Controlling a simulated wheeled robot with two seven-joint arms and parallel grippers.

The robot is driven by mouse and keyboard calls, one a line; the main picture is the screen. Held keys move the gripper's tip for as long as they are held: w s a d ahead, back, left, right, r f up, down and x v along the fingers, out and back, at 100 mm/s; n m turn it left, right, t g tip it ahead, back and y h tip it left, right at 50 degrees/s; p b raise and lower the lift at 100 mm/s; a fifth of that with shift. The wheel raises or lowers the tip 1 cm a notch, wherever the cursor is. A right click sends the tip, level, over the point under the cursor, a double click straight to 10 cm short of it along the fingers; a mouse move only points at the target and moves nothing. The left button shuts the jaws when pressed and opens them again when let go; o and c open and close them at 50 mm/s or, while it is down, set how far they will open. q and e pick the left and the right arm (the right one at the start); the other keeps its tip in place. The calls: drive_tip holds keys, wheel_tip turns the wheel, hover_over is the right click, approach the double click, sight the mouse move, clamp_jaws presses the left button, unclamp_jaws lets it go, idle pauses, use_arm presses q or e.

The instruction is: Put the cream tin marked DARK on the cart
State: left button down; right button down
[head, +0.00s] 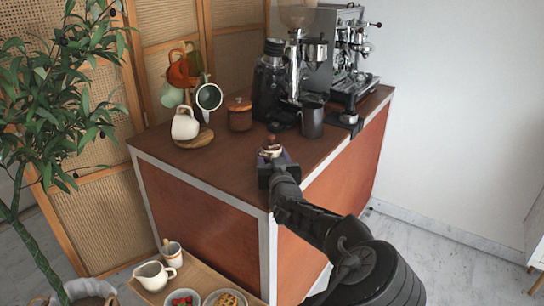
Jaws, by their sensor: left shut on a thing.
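My left gripper (276,168) is over the front corner of the cart (206,160), with its arm coming up from the lower right. It is shut on a small cream tin (269,152) with a brown knobbed top. The gripper hides most of the tin, and no marking on it can be read. I cannot tell whether the tin touches the brown cart top or is held just above it. My right gripper is not in view.
A mug tree with cups (186,125), a lidded wooden jar (239,114), a black grinder (268,82), a dark metal pitcher (312,120) and an espresso machine (350,65) stand behind. The cart top's left front is clear. A lower wooden surface (205,277) holds a jug (152,275) and dishes.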

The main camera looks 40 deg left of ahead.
use_arm(q)
drive_tip(key=c, duration=0.6)
unclamp_jaws()
drive_tip(key=v, duration=1.2)
drive_tip(key=shift+r, duration=0.1)
drive_tip(key=shift+o, duration=0.2)
drive_tip(key=shift+w, duration=0.1)
drive_tip(key=o, duration=0.6)
drive_tip(key=shift+c, duration=0.2)
